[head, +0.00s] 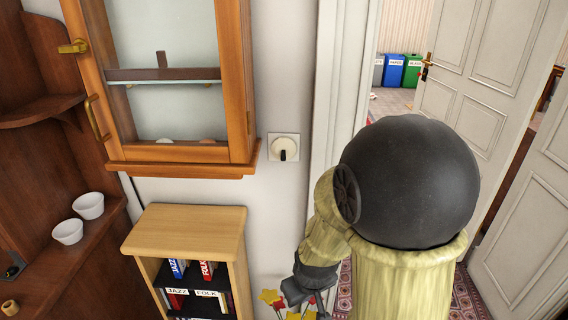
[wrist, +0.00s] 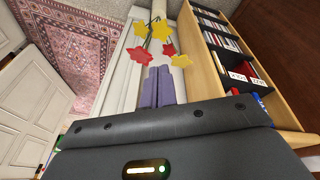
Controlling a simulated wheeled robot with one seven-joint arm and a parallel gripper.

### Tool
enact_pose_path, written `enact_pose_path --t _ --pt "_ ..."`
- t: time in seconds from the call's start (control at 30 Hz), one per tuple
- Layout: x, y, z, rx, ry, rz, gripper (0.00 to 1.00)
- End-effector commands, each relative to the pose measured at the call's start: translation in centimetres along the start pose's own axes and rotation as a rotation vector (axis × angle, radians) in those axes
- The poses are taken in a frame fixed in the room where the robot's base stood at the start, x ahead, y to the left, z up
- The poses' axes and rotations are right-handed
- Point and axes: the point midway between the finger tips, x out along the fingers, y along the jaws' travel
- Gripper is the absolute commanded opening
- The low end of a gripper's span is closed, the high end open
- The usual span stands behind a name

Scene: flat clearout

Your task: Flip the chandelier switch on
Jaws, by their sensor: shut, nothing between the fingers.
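The switch (head: 284,146) is on the white wall in the head view, between the wooden cabinet and the door frame. It has a square pale plate and a round cream knob with a dark mark at its lower part. Which chandelier it serves cannot be told. My gripper (wrist: 158,72) shows in the wrist view with its two greyish-purple fingers shut together and nothing between them. In the head view my arm hangs at the right of the switch, with its dark end low, below the switch and apart from it. The switch is not visible in the wrist view.
A glass-fronted cabinet (head: 181,170) hangs left of the switch. A low bookcase (head: 190,228) with labelled books stands below it. Red and yellow flowers (wrist: 160,30) are just beyond my fingertips. An open white door (head: 480,60) and a doorway are at the right.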

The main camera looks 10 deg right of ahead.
Motion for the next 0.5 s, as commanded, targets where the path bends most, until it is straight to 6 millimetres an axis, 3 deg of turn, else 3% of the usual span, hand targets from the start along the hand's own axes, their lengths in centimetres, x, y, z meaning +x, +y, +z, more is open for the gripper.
enact_pose_path --t 0.5 --pt "4.2 3.0 -3.0 -0.607 -0.002 0.286 0.0"
